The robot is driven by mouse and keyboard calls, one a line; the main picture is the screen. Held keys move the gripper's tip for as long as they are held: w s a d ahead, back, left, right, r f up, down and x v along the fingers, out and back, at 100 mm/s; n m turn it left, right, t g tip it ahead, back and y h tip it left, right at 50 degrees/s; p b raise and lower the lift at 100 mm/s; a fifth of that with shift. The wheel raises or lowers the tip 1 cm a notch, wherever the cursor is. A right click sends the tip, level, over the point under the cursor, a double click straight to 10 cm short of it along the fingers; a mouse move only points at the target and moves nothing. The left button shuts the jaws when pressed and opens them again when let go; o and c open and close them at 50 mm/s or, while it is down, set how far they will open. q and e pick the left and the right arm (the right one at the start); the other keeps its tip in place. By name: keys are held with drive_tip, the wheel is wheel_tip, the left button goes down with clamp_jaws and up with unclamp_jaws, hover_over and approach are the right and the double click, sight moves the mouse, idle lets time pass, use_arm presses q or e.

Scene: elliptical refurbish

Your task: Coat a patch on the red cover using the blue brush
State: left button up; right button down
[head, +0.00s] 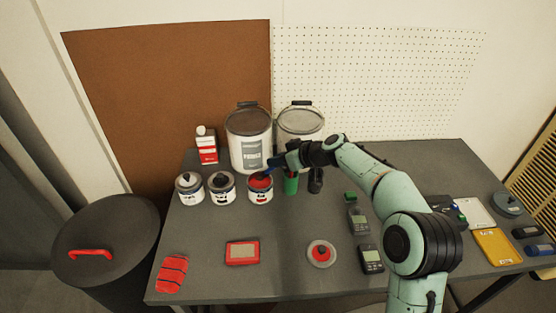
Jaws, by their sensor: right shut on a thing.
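My right gripper (281,160) is shut on the blue brush (271,165), small and partly hidden by the fingers. The brush slants down to the left, over an open can of red paint (260,194). I cannot tell whether its bristles touch the paint. A red flat piece with a pale middle (242,252) lies at the front of the table. A red piece with dark stripes (172,273) lies at the front left. I cannot tell for sure which is the red cover. My left gripper is not in view.
A lid with a red knob (321,252) lies at the front. Two lidded cans (190,193) stand left of the open one. A large pail (249,150) stands behind, and a green cup (291,183) beside. Bare grey table (205,235) separates the cans from the front pieces.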

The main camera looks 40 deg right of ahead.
drive_tip(key=shift+f+b, duration=0.55)
drive_tip(key=shift+f, duration=0.05)
idle(0.8)
drive_tip(key=shift+r, duration=0.1)
drive_tip(key=shift+r+p, duration=0.85)
drive_tip(key=shift+r, duration=0.45)
drive_tip(key=shift+r+p, duration=1.45)
drive_tip(key=shift+r, duration=0.85)
